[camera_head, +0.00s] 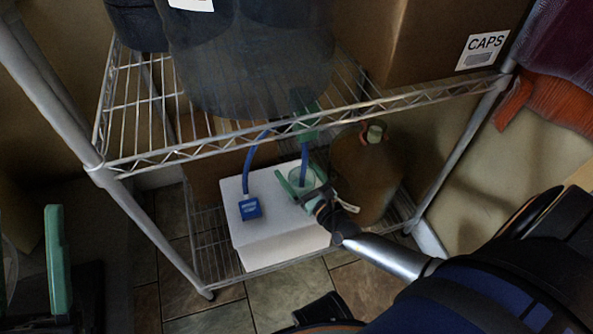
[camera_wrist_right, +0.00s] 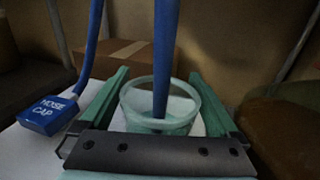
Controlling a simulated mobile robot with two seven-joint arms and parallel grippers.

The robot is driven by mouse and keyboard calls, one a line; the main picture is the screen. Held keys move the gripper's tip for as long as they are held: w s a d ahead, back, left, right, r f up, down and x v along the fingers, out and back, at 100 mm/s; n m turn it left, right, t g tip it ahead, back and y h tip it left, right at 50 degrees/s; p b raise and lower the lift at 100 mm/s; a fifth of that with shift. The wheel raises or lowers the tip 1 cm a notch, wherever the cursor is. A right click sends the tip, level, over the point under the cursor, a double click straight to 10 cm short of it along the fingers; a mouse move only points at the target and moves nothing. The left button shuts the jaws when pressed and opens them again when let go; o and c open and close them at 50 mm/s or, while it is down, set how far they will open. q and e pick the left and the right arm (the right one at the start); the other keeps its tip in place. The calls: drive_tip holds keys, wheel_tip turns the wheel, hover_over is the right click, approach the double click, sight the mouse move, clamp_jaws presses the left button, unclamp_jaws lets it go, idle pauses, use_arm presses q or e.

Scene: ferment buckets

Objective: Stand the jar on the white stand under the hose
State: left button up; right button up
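The white stand (camera_head: 270,239) is a box on the lower rack shelf. The small clear, greenish jar (camera_head: 297,180) is upright at the stand's right part; I cannot tell whether its base rests on it. The blue hose (camera_head: 304,160) hangs down into the jar's mouth, also clear in the right wrist view (camera_wrist_right: 166,50). My right gripper (camera_head: 306,182) has its green fingers on both sides of the jar (camera_wrist_right: 133,103), close against its wall, and appears shut on it. My left gripper (camera_head: 57,262) shows only one green finger at the left edge, away from the stand.
A blue hose cap tag (camera_head: 250,208) lies on the stand, left of the jar. A large brown jug (camera_head: 366,170) stands close on the right. The upper wire shelf (camera_head: 240,141) with a dark bucket (camera_head: 250,70) is overhead. A rack post (camera_head: 150,225) stands at the left.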

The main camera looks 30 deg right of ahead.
sight(310, 188)
drive_tip(key=shift+r, duration=0.25)
drive_tip(key=s+p, duration=0.3)
drive_tip(key=s, duration=0.9)
drive_tip(key=shift+f, duration=0.1)
idle(1.0)
